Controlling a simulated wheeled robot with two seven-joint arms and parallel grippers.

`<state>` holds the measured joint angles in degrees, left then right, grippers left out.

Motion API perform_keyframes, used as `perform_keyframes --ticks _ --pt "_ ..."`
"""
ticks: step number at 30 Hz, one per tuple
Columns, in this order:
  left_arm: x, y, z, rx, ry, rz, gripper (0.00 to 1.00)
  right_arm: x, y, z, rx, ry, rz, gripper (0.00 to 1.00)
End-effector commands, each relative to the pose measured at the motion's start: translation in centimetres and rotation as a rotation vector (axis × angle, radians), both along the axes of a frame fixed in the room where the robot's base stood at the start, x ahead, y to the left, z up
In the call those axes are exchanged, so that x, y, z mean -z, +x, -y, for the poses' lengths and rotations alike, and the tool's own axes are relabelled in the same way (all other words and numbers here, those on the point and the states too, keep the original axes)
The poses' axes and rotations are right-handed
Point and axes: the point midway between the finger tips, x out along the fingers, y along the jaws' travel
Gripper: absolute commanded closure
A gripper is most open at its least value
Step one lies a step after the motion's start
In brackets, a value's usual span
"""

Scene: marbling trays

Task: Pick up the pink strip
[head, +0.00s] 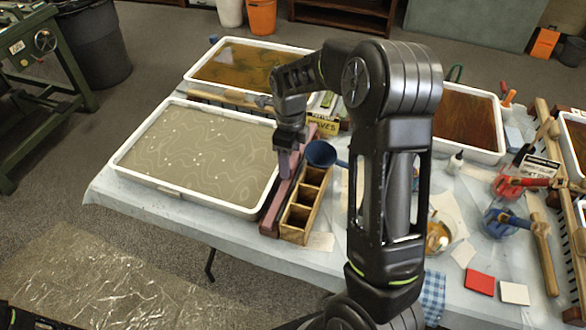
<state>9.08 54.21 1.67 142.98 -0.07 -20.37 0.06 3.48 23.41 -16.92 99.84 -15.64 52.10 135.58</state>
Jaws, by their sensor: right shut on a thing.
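The pink strip (275,213) is a long, dull mauve-pink bar. It lies between the right edge of the white tray of grey liquid (190,196) and a wooden compartment box (291,234). My right gripper (284,172) reaches down from above and is shut on the strip near its middle. The fingertips are small and dark here, and the gripper hides part of the strip. I cannot tell whether the strip is clear of the table. My left gripper is not in view.
A blue cup (321,153) and a yellow labelled box (322,124) stand close to the strip. Another tray (205,85) with amber liquid is behind. Red and blue clamps, jars and tiles crowd the table's right side. My right arm hides the middle.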

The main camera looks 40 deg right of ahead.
Motion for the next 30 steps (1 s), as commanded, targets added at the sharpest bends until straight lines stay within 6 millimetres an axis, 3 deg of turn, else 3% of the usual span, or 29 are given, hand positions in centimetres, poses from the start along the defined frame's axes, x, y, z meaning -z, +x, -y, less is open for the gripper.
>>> perform_keyframes --ticks 6,17,23,30 --pt "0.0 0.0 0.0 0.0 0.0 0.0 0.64 0.0 0.0 0.0 0.0 0.0 0.0 0.69" --pt "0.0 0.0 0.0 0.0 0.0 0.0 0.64 -0.4 0.0 0.0 0.0 0.0 0.001 0.69" --pt "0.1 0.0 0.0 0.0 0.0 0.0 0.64 -2.1 0.1 0.0 0.0 -0.001 0.003 0.69" --pt "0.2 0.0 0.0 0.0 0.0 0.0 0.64 -6.1 0.1 0.0 0.0 0.0 0.005 0.69"
